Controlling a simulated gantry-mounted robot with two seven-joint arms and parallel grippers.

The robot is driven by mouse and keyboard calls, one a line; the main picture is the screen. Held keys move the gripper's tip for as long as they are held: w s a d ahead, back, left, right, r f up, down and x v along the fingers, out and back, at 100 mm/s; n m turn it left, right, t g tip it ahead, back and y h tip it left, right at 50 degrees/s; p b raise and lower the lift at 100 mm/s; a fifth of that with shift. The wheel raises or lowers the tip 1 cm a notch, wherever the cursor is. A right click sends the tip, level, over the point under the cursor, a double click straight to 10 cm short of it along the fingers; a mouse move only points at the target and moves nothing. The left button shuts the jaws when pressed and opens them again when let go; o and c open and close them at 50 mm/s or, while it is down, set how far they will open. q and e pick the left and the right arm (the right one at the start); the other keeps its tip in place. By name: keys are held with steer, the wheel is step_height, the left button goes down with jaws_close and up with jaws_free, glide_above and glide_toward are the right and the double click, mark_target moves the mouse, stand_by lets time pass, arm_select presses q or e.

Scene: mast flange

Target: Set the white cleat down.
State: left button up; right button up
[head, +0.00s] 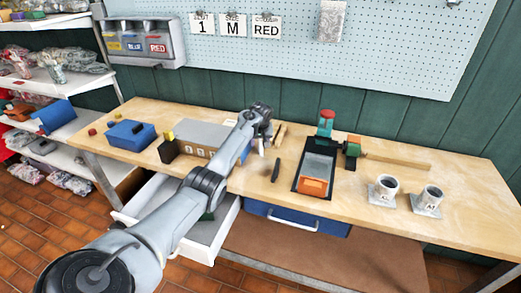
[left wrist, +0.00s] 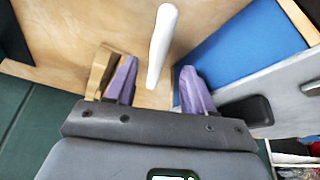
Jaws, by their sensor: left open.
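The white cleat (left wrist: 161,45) is a slim, rounded bar in the left wrist view, lying over the wooden bench top between my left gripper's fingers. My left gripper (left wrist: 159,66) has two purple fingers spread apart, with a gap visible on each side of the cleat. Whether the cleat rests fully on the wood I cannot tell. My right gripper is not in view.
Tan wooden pieces (left wrist: 101,70) stand close beside the left finger. A grey box (head: 203,133) is left of the gripper. A dark slim piece (head: 276,170), a black tray (head: 316,168) and two flanged cups (head: 384,190) are to the right. An open drawer (head: 222,235) juts out in front.

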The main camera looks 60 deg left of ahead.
mark_target(261, 145)
arm_select(q)
steer(key=b+x, duration=0.2)
steer(key=x, duration=0.1)
steer(key=shift+w+d, duration=0.15)
steer(key=shift+w, duration=0.05)
steer(key=shift+a+f+b, duration=0.35)
steer(key=shift+f+b, duration=0.2)
steer(key=shift+f, duration=0.05)
steer(key=shift+c, duration=0.4)
jaws_close()
